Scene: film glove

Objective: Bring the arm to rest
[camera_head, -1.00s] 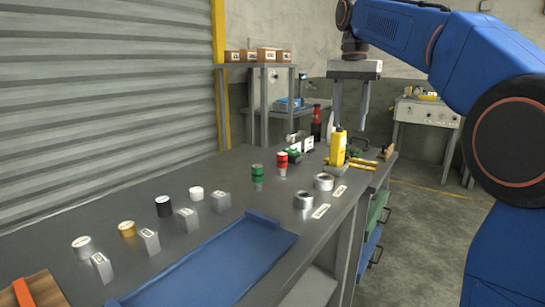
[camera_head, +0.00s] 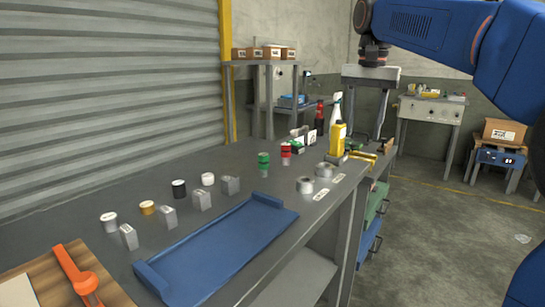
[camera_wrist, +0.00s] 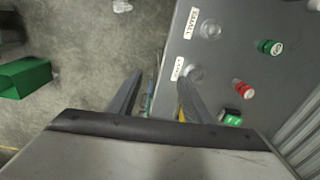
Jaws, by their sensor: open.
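My gripper (camera_head: 366,108) hangs from my blue arm at the upper right of the head view, above the far end of the grey workbench (camera_head: 330,222). Its two fingers point down, apart, with nothing seen between them. In the wrist view my gripper (camera_wrist: 160,100) shows both fingers spread over the bench's edge, with floor to the left. The yellow bottle (camera_head: 338,138) stands below and to the left of the fingers in the head view. Whether the gripper touches anything there is not seen, but it looks clear.
A blue tray (camera_head: 220,245) lies on the bench's near part. A white spray bottle (camera_head: 335,110) stands near the gripper. The floor (camera_head: 440,240) at right is open.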

